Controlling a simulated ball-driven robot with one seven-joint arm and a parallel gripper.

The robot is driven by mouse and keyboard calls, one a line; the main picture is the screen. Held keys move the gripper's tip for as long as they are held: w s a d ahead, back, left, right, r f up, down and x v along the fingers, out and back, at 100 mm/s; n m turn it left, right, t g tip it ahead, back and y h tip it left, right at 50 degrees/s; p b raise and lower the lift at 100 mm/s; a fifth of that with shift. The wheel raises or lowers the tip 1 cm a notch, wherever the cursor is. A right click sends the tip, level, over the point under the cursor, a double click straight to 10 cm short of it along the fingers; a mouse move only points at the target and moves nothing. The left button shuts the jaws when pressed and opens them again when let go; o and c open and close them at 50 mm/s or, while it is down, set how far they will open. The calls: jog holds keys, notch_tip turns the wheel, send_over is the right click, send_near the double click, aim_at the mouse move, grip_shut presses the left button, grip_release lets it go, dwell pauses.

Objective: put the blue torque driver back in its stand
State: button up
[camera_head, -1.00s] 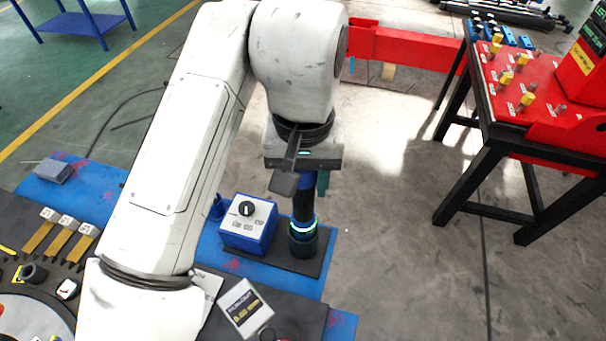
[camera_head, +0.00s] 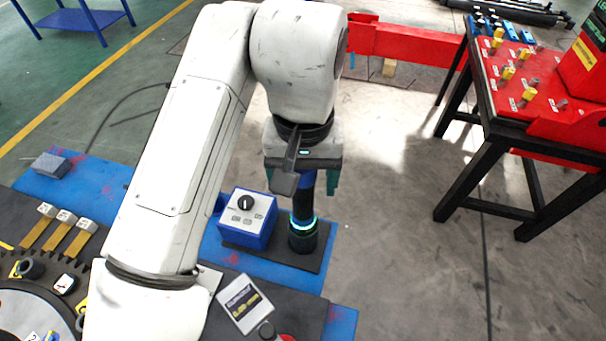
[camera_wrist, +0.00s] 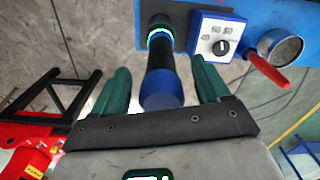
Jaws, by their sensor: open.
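The blue torque driver (camera_head: 304,205) stands upright with its lower end in the dark round stand (camera_head: 303,239), where a cyan ring glows. In the wrist view, the driver (camera_wrist: 161,85) shows a black shaft and a blue end cap facing the camera. The stand (camera_wrist: 158,22) is at the top of that view. My gripper (camera_head: 301,184) is above the stand, pointing down. Its green fingers are open on either side of the driver, with gaps visible between them and the driver in the wrist view (camera_wrist: 160,72). My wrist hides the driver's top in the head view.
A blue control box (camera_head: 248,220) with a black knob stands close left of the stand. A white labelled display (camera_head: 244,303) is in front. A red-topped table (camera_head: 520,85) is at the right. The floor right of the stand is clear.

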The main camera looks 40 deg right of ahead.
jog(key=shift+r, duration=0.1)
notch_tip(320, 180, up, 5)
jog(key=p, duration=0.5)
dwell(0.3)
